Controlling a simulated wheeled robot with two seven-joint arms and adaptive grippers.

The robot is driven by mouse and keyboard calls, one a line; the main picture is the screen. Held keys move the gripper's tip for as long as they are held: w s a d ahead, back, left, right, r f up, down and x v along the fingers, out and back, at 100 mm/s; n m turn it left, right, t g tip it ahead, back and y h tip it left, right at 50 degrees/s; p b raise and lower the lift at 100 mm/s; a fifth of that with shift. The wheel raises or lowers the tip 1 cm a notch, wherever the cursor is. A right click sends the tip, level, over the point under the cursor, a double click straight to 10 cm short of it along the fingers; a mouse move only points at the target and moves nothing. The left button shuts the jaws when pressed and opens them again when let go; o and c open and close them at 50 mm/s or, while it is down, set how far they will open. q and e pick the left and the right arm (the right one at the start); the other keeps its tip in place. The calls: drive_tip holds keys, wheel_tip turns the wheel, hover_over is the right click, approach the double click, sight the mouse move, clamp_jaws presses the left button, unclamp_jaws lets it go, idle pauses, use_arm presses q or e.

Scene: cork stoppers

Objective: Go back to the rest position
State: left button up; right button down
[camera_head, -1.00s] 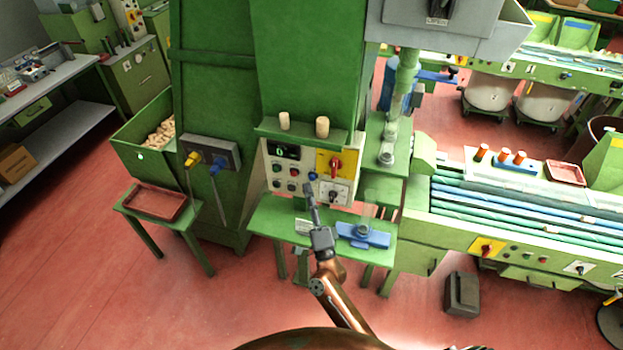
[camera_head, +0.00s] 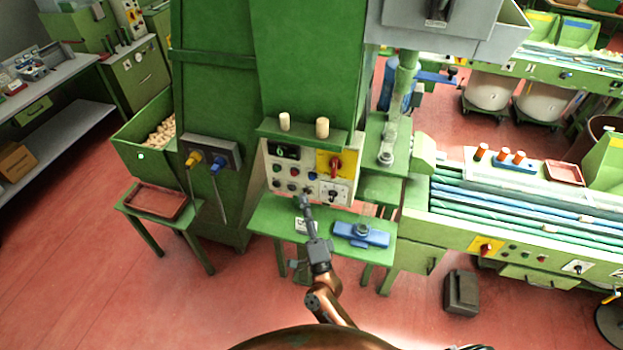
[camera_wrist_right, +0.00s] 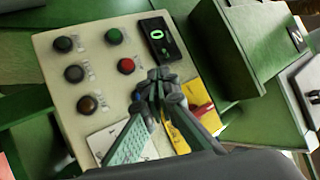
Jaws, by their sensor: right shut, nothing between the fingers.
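My right gripper (camera_head: 301,202) is shut and empty in the head view. It is over the small green table, in front of the lower part of the control panel (camera_head: 326,191). In the right wrist view my right gripper (camera_wrist_right: 158,84) shows in front of the panel (camera_wrist_right: 56,77), with its fingers together. The panel carries several buttons, a small display reading 0 and a red switch on a yellow plate. I cannot tell from these views whether the fingers touch the panel. My left gripper is not in view.
Two corks stand on the green shelf (camera_head: 300,136) above the panel. A brown tray (camera_head: 157,203) lies on a stand at left. Red floor is open at lower left.

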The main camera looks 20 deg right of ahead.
wheel_tip(320, 180, down, 25)
drive_tip(key=n+g+y+b, duration=0.2)
drive_tip(key=n+g+y, duration=0.1)
drive_tip(key=n+g, duration=0.3)
drive_tip(key=s+d+f+n+g+b, duration=0.1)
drive_tip(key=s+d+f+n+g, duration=0.15)
drive_tip(key=s+f, duration=0.65)
drive_tip(key=s+d+f+n+g+b, duration=0.1)
drive_tip(key=s+d+f+n+g, duration=0.15)
drive_tip(key=f, duration=1.35)
drive_tip(key=s+d+f+n+g+b, duration=0.1)
drive_tip(key=s+d+f+n+g, duration=0.3)
drive_tip(key=f, duration=0.8)
drive_tip(key=s+d+f+n+g+h, duration=0.1)
drive_tip(key=s+f, duration=0.5)
drive_tip(key=s, duration=0.6)
drive_tip(key=s+d+f+n+g+h+b, duration=0.1)
drive_tip(key=s+d+f+g, duration=0.3)
drive_tip(key=s, duration=0.9)
drive_tip(key=s+d+f+n+g+h+b, duration=0.1)
drive_tip(key=s+d+f+g, duration=0.2)
drive_tip(key=s+f, duration=0.6)
drive_tip(key=s+d, duration=0.1)
drive_tip(key=s, duration=0.3)
drive_tip(key=shift+f, duration=0.25)
